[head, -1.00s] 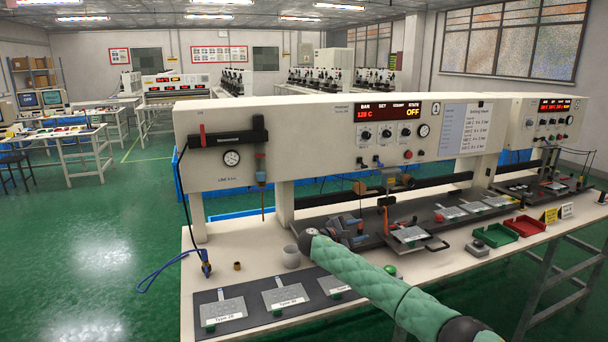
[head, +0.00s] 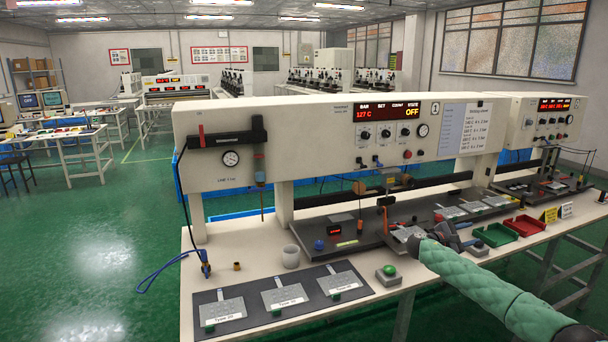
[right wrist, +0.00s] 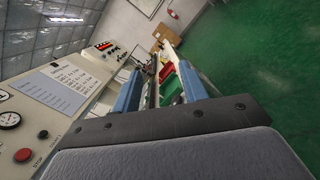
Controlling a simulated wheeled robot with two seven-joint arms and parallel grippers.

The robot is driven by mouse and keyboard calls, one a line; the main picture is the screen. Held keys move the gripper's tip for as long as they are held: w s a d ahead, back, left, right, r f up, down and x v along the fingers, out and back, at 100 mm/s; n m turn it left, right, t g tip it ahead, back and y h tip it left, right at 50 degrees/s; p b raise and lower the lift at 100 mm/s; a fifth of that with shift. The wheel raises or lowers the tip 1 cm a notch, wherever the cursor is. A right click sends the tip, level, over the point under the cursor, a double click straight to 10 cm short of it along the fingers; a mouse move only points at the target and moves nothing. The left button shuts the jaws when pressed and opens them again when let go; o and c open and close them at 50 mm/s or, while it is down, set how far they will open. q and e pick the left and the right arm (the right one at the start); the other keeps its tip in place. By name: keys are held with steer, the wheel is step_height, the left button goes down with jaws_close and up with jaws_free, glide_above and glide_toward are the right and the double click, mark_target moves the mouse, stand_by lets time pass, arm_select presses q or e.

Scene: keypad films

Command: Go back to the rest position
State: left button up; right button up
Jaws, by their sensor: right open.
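My right arm comes in from the lower right of the head view in a green padded sleeve. My right gripper (head: 458,237) is above the right part of the bench, in front of the machine (head: 325,120). In the right wrist view its two blue-grey fingers (right wrist: 160,88) stand apart with nothing between them. A plate (head: 402,232) lies just left of the gripper in the head view, partly hidden by it. My left gripper and left arm are not in view.
Green and red trays (head: 525,226) stand right of the gripper. A green button box (head: 389,272) sits on the front edge. A dark mat (head: 255,309) with several keypad films lies at front left. The green floor (head: 90,235) at left is clear.

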steer(key=s+a+f+y, duration=0.2)
steer(key=s+f+y, duration=0.1)
steer(key=s+f, duration=0.8)
steer(key=s+a+f+y, duration=0.3)
steer(key=s+f, duration=0.3)
steer(key=f, duration=1)
steer(key=s+a+f+y, duration=0.2)
steer(key=s+f+y, duration=0.1)
steer(key=s+f, duration=0.8)
steer(key=s+a+f+m+g+y, duration=0.1)
steer(key=s+f+m+y, duration=0.1)
steer(key=s+f, duration=0.55)
steer(key=s+a+f+m+y, duration=0.15)
steer(key=s+f, duration=0.35)
steer(key=s, duration=0.5)
steer(key=s+d+f+m+g+y, duration=0.15)
steer(key=s+m, duration=0.25)
steer(key=s, duration=1.5)
steer(key=s+a+f+m+y, duration=0.1)
steer(key=a+f+y, duration=0.1)
steer(key=a, duration=1.3)
steer(key=s+a+f+m+y, duration=0.1)
steer(key=a+f+m+y, duration=0.1)
steer(key=a, duration=1.4)
steer(key=shift+s+y, duration=0.35)
steer(key=shift+y, duration=0.35)
